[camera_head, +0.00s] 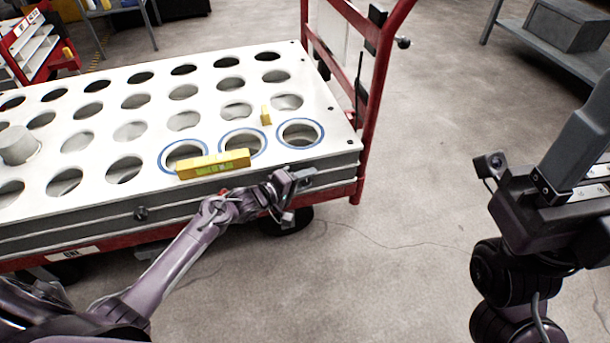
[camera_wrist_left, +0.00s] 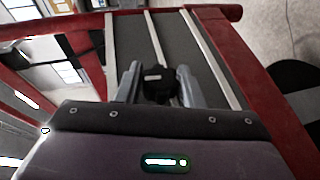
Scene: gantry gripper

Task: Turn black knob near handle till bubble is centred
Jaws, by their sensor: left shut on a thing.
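A yellow spirit level (camera_head: 186,170) lies on the front edge of the cart's holed white top. Its green vial (camera_head: 214,168) is too small to tell where the bubble sits. My left gripper (camera_head: 298,182) is at the cart's front side, near the red handle (camera_head: 371,110). In the left wrist view, its two grey fingers (camera_wrist_left: 157,84) are shut on the black knob (camera_wrist_left: 157,76), one on each side. The knob is hidden behind my gripper in the head view. My right gripper (camera_head: 580,170) is at the right edge, away from the cart; its fingertips cannot be made out.
A second black knob (camera_head: 141,213) is on the cart's front side, further left. A grey cylinder (camera_head: 17,146) stands at the left. The floor right of the cart is clear up to a grey shelf (camera_head: 550,40).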

